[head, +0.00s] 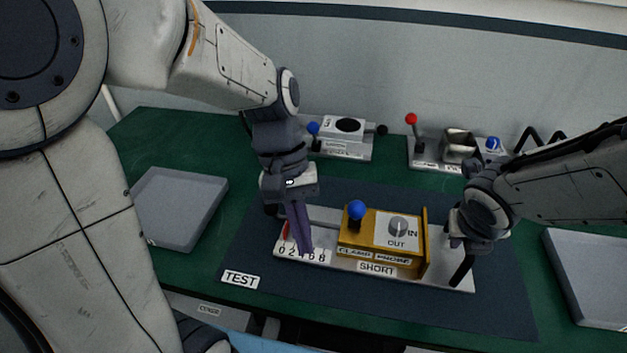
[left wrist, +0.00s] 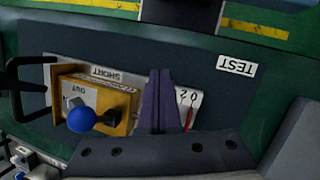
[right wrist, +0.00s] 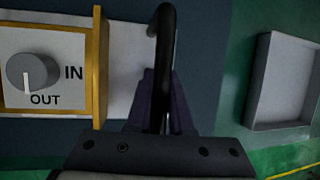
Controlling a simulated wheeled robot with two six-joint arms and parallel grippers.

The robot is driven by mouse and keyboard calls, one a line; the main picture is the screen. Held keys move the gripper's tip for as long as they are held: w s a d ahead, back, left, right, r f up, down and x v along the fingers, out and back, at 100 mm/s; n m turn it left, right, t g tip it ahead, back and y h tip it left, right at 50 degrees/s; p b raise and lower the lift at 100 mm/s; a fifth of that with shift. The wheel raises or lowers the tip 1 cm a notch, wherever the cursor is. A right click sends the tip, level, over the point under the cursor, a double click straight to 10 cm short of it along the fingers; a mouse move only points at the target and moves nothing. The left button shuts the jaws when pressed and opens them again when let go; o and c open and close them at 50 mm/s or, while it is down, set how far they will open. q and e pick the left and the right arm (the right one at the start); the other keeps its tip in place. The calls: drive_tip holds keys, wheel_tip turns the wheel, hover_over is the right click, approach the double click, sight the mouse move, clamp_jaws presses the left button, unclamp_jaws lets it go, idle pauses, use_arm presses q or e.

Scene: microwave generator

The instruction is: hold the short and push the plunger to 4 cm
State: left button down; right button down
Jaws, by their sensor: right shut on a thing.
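The short is a yellow box (head: 378,240) labelled SHORT on a pale base plate (head: 345,264) in the head view. Its blue-ball lever (head: 356,210) stands up on the left. The box top carries a grey IN/OUT knob; in the right wrist view the knob's (right wrist: 33,73) white line points down towards OUT. A number scale (head: 317,256) and red pointer (head: 285,231) lie left of the box, partly hidden by my left gripper (head: 304,249). That gripper's fingers are together, beside the lever ball and apart from it. My right gripper (right wrist: 160,105) is shut on the black handle (right wrist: 164,40) at the right end.
A TEST label (head: 241,279) marks the dark mat (head: 480,310). Grey trays lie left (head: 180,207) and right (head: 590,270). Behind are a unit with a black disc (head: 345,137) and a unit with a red-ball lever (head: 412,119).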

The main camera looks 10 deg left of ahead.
drive_tip(key=shift+s+f, duration=0.1)
use_arm(q)
drive_tip(key=w+a+r+n+t+h, duration=0.1)
drive_tip(key=w+a+n+t+h, duration=0.1)
drive_tip(key=w+a+n+h, duration=0.45)
drive_tip(key=w+a+r+n+t+h, duration=0.1)
drive_tip(key=w+a+r+n+h, duration=0.15)
drive_tip(key=a+n, duration=0.85)
drive_tip(key=d+f, duration=0.1)
drive_tip(key=f, duration=0.1)
drive_tip(key=d+f+m, duration=0.1)
drive_tip(key=f, duration=0.2)
drive_tip(key=d+f+m, duration=0.1)
drive_tip(key=d+f, duration=0.1)
drive_tip(key=f, duration=0.1)
drive_tip(key=shift+f+m+y, duration=0.2)
drive_tip(key=shift+m+y, duration=0.05)
drive_tip(key=shift+y, duration=0.05)
use_arm(e)
drive_tip(key=shift+s+f, duration=0.1)
idle(0.9)
